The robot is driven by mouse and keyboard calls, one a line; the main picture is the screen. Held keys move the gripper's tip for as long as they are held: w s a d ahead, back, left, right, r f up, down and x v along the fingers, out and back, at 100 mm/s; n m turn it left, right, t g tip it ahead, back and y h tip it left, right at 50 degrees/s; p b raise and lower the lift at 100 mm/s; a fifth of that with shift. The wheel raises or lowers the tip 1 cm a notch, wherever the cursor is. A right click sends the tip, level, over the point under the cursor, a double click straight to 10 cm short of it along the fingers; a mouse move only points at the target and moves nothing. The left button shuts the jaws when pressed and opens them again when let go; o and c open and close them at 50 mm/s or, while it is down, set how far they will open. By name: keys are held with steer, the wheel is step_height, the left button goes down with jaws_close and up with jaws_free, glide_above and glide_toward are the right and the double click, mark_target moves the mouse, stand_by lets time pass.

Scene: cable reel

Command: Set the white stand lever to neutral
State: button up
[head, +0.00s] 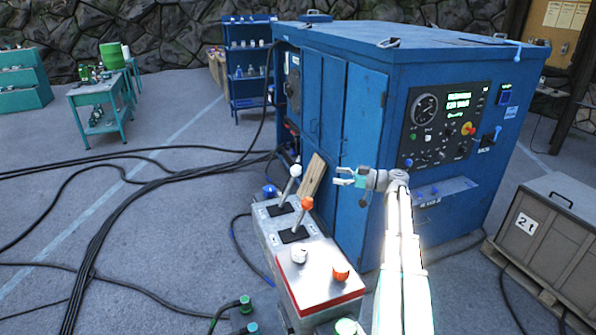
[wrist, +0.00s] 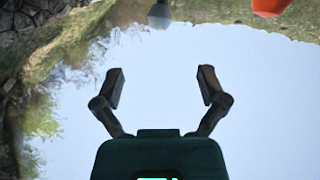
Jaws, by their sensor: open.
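A grey control stand (head: 268,240) stands left of the blue cabinet. On it a white-knobbed lever (head: 289,184) leans up and right from its black base plate. An orange-knobbed lever (head: 301,217) beside it leans much the same way. My gripper (head: 340,177) is open and empty, to the right of the white-knobbed lever and apart from it, pointing left. In the wrist view the open fingers (wrist: 162,88) have nothing between them. A pale knob (wrist: 160,15) and an orange knob (wrist: 270,6) show at the top edge there; I cannot tell which ones they are.
A nearer silver box with a red edge (head: 320,306) carries another white knob (head: 299,255) and orange knob (head: 340,272). A wooden board (head: 313,176) leans between stand and cabinet (head: 350,130). Black cables (head: 130,195) cross the floor. A grey crate (head: 550,235) is at right.

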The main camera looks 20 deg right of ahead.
mark_target(297, 170)
steer(key=shift+w+a, duration=0.1)
steer(key=shift+w, duration=0.05)
steer(key=x, duration=1.3)
steer(key=shift+w+a, duration=0.1)
steer(key=shift+a, duration=0.15)
